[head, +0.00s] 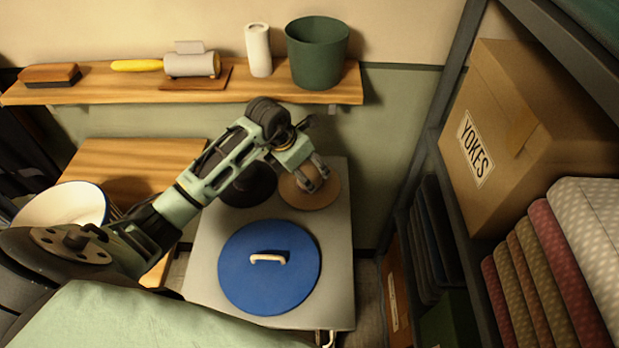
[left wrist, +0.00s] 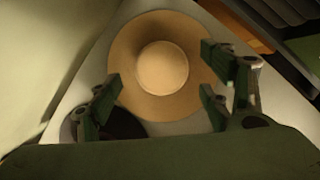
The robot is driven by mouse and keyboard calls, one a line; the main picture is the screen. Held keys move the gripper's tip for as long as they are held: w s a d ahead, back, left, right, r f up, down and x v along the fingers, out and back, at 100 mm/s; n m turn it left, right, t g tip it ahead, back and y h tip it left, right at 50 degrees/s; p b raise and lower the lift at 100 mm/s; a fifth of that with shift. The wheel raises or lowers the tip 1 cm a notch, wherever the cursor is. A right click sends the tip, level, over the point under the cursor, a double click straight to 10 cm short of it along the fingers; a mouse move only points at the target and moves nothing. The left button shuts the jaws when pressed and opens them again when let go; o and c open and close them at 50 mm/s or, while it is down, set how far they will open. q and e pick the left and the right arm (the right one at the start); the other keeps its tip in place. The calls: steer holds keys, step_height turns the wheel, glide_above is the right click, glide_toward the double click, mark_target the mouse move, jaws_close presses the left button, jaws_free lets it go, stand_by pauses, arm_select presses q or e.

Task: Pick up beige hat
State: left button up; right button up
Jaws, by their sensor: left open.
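The beige hat (head: 325,197) lies brim down at the back right of a pale grey table top (head: 207,262). In the left wrist view its round crown and wide brim (left wrist: 165,72) show from above, between and beyond the fingers. My left gripper (head: 311,180) is open above the hat, and part of the hat is hidden behind it in the head view. In the left wrist view the open fingers (left wrist: 160,95) lie over the brim's near side on both sides of the crown. I cannot tell whether they touch it. My right gripper is not in view.
A black hat (head: 250,187) sits left of the beige one, and a blue round lid-like disc (head: 238,267) with a handle is in front. A wooden shelf (head: 110,91) with a green bucket (head: 317,52) is behind. A rack with a YOKES box (head: 520,110) stands right.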

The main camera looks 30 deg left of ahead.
arm_select(q)
steer(key=shift+x, duration=1.25)
steer(key=c, duration=1.2)
steer(key=shift+r, duration=0.1)
